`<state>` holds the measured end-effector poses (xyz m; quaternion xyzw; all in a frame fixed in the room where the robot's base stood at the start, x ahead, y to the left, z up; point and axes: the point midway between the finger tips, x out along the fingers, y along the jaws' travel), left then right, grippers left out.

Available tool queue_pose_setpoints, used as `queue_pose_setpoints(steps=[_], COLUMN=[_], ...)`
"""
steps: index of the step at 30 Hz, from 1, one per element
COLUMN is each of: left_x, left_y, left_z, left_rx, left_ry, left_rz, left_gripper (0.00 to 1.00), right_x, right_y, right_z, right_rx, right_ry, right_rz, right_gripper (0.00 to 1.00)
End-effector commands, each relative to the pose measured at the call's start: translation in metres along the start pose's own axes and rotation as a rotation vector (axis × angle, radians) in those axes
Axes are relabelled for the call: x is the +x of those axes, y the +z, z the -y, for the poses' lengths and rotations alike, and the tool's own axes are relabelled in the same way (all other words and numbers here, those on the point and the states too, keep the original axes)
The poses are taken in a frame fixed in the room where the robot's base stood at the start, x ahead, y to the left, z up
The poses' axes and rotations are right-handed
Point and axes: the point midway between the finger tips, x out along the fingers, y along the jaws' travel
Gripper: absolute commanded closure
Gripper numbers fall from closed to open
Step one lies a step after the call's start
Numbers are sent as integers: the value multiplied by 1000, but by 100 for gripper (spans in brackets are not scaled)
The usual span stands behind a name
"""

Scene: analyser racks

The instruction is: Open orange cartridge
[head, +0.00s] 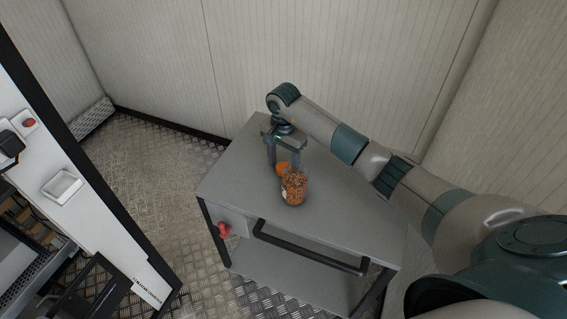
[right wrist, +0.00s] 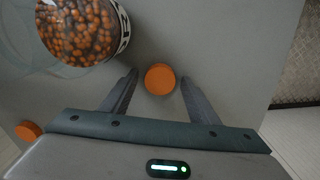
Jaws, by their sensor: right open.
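An orange round cap-like piece (right wrist: 160,79) lies between the fingertips in the right wrist view. A second orange round piece (right wrist: 28,130) shows at the lower left of the wrist view. My left gripper is not in view.
A clear jar of orange-brown pellets (head: 294,188) stands close to the right gripper; it also fills the upper left of the wrist view (right wrist: 80,30). The grey cart top (head: 340,210) is otherwise clear. A black handle (head: 310,250) runs along its front. A white machine (head: 90,225) stands left.

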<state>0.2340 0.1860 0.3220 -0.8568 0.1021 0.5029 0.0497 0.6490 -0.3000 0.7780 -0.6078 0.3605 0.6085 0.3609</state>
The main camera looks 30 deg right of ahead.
Motion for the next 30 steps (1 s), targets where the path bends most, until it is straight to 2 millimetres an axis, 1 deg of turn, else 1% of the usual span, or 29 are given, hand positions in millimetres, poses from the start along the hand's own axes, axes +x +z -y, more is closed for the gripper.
queue_pose_setpoints(steps=[1,2,5,7,8,9,10,14,18,21,24,30], left_x=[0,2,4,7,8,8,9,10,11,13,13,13], left_y=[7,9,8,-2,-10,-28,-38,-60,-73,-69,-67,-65], left_z=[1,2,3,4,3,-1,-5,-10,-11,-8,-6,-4], left_rx=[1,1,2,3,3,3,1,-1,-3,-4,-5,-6], left_ry=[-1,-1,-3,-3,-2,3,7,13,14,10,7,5], left_rz=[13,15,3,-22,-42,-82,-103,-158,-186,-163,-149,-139], left_gripper=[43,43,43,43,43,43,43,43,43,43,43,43], right_x=[-4,-6,-20,-31,-36,-44,-49,-74,-97,-108,-116,-121], right_y=[-1,-1,-1,-2,-2,-1,-1,-1,-1,-1,0,0], right_z=[0,1,1,1,1,1,1,1,0,0,0,0], right_rx=[0,0,-1,0,-1,-1,-1,-1,0,1,0,0], right_ry=[-2,-2,-4,-4,-4,-3,-4,-3,-3,-1,-1,0], right_rz=[-1,-1,-2,-4,-3,-4,-3,-3,-3,-2,0,0], right_gripper=[45,45,45,45,45,45,45,45,45,45,45,45])
